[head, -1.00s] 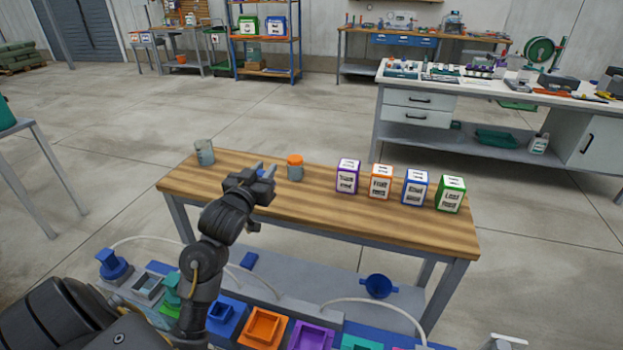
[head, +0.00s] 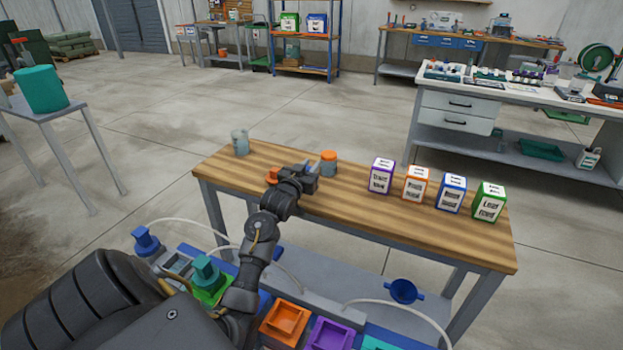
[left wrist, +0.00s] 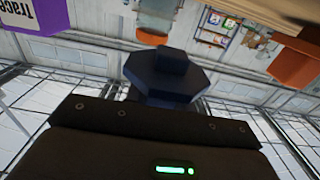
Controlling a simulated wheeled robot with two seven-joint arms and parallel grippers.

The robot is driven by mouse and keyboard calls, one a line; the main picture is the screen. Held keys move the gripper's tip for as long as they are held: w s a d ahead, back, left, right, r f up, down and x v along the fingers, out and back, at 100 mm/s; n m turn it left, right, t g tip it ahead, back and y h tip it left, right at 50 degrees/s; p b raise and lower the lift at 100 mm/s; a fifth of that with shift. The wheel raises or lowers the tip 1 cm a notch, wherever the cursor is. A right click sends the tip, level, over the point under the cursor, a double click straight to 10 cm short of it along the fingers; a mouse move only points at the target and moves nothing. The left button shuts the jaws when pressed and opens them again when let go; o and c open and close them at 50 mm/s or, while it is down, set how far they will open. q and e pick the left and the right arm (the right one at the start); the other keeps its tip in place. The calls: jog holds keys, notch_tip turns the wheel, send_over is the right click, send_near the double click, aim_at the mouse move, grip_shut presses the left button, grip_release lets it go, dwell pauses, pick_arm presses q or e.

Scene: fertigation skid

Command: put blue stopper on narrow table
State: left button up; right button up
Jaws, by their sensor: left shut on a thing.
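My left gripper (head: 309,170) is over the wooden top of the long, narrow table (head: 235,170), just left of the orange-lidded jar. In the left wrist view it is shut on a dark blue stopper (left wrist: 165,75) with an octagonal flange and a square knob. In the head view the gripper hides most or all of this stopper. Whether the stopper touches the tabletop I cannot tell. My right gripper is not in view.
The orange-lidded jar (head: 329,163), an orange piece (head: 273,175), a grey cup (head: 240,142) and several labelled boxes (head: 417,183) stand on the table. The skid with coloured sockets (head: 284,322) lies in front. The table's right front part is clear.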

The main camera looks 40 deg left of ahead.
pick_arm(q)
jog(key=shift+w+a+f, duration=0.2)
jog(key=shift+w+f, duration=0.1)
jog(key=shift+f, duration=0.15)
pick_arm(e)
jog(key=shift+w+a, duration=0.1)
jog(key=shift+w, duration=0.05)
pick_arm(q)
jog(key=f, duration=0.3)
jog(key=shift+w, duration=0.2)
jog(key=shift+f, duration=0.2)
jog(key=shift+f, duration=0.15)
jog(key=o, duration=1)
jog(key=shift+c, duration=0.2)
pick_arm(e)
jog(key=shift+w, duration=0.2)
